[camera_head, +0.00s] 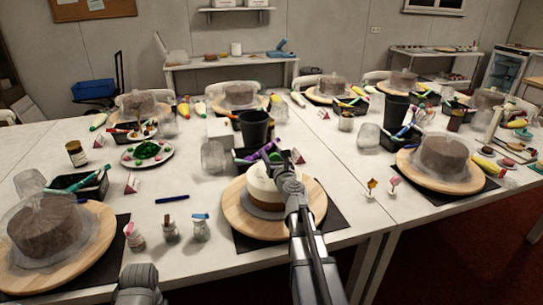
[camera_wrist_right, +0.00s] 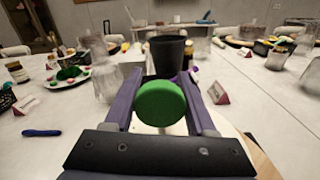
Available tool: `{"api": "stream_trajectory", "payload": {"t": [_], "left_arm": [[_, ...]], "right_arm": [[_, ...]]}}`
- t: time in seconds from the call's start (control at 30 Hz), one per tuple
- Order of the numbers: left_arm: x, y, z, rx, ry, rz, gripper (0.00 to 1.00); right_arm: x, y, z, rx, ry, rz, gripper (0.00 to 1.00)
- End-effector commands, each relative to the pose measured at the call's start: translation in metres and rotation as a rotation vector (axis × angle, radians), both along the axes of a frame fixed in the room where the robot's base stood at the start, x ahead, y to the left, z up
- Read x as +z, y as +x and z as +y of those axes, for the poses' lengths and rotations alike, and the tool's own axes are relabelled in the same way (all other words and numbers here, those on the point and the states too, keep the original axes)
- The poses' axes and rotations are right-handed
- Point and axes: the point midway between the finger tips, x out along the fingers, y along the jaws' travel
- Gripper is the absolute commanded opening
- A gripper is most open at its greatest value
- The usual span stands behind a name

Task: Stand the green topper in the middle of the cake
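The cake (camera_head: 263,192), white above and brown below, stands on a round wooden turntable (camera_head: 240,222) in the middle front of the head view. My right gripper (camera_head: 294,158) reaches over the cake's right side and partly covers it. In the right wrist view the green topper (camera_wrist_right: 160,103) is a round green disc between the two purple fingers (camera_wrist_right: 160,92). The disc's sides meet the fingers, so the gripper looks shut on it.
Covered brown cakes stand at left (camera_head: 44,228) and right (camera_head: 446,160). Two small toppers (camera_head: 393,183) stand right of the turntable.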

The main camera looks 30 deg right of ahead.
Motion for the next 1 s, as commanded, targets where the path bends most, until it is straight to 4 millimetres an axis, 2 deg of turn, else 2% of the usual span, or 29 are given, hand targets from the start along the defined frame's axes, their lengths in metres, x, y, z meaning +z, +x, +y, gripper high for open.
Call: {"api": "stream_trajectory", "payload": {"t": [0.03,0.27,0.67,1.0], "left_arm": [[0.000,0.000,0.000,0.000,0.000,0.000,0.50],[0.000,0.000,0.000,0.000,0.000,0.000,0.50],[0.006,0.000,0.000,0.000,0.000,0.000,0.50],[0.003,0.000,0.000,0.000,0.000,0.000,0.50]], "right_arm": [[0.000,0.000,0.000,0.000,0.000,0.000,0.61],[0.000,0.000,0.000,0.000,0.000,0.000,0.85],[0.006,0.000,0.000,0.000,0.000,0.000,0.85],[0.003,-0.039,0.019,0.006,0.000,0.000,0.85]]}}
